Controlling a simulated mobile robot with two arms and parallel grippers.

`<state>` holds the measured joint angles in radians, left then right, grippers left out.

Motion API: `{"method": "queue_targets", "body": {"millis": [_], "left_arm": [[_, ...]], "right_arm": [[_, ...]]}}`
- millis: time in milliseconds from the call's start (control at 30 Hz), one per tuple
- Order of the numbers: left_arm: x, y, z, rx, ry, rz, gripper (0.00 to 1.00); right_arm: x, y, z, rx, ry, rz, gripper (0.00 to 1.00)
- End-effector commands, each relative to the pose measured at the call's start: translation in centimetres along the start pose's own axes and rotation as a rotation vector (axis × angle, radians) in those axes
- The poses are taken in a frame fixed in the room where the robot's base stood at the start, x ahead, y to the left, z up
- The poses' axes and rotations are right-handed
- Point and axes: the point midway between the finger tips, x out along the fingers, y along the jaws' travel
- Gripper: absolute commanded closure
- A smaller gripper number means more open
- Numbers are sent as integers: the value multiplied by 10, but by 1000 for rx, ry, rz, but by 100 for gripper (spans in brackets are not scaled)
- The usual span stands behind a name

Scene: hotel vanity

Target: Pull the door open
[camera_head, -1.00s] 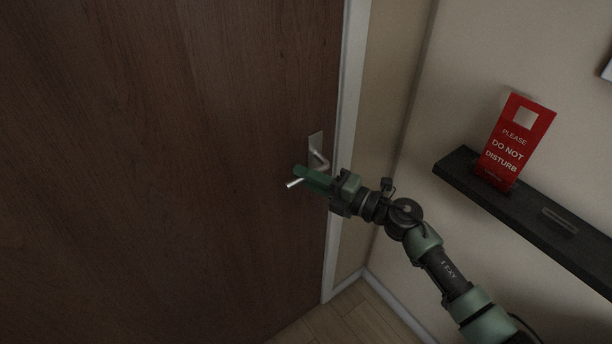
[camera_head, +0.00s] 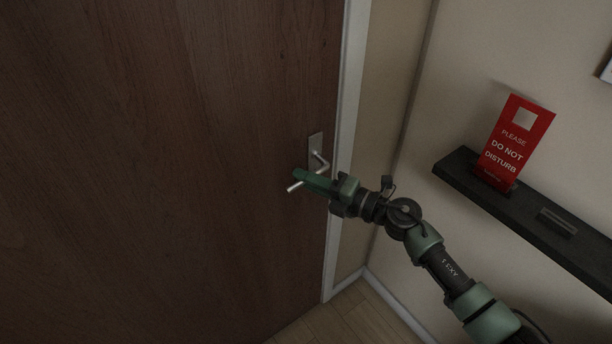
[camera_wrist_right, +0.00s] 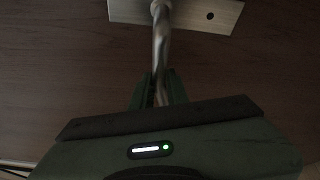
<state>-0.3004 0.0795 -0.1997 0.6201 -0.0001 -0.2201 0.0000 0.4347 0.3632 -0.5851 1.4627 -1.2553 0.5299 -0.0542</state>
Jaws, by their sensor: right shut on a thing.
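A dark brown wooden door (camera_head: 170,150) fills the left and middle of the head view and stands in its white frame, looking closed. Its metal lever handle (camera_head: 293,188) sticks out from a metal plate (camera_head: 315,146) near the door's right edge. My right gripper (camera_head: 308,179) is at the lever, its green fingers shut around it. In the right wrist view the handle (camera_wrist_right: 161,45) runs from the plate (camera_wrist_right: 212,14) down between the fingers (camera_wrist_right: 161,92). The lever's grip end is hidden there by the gripper body. My left gripper is not in view.
A dark wall shelf (camera_head: 530,212) at the right holds a red "do not disturb" sign (camera_head: 513,142) and a small dark holder (camera_head: 557,222). My right arm passes close to the shelf. Some wooden floor (camera_head: 350,318) shows at the bottom.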

Motion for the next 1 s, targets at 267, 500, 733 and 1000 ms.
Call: {"method": "queue_targets", "body": {"millis": [267,500,733,1000], "left_arm": [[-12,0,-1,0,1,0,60],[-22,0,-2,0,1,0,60],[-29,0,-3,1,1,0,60],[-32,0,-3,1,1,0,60]], "right_arm": [[-1,-10,1,-203,13,-80,100],[-2,-21,2,-362,25,-143,100],[-3,-30,3,-465,32,-184,100],[-3,-34,4,-512,36,-202,100]]}}
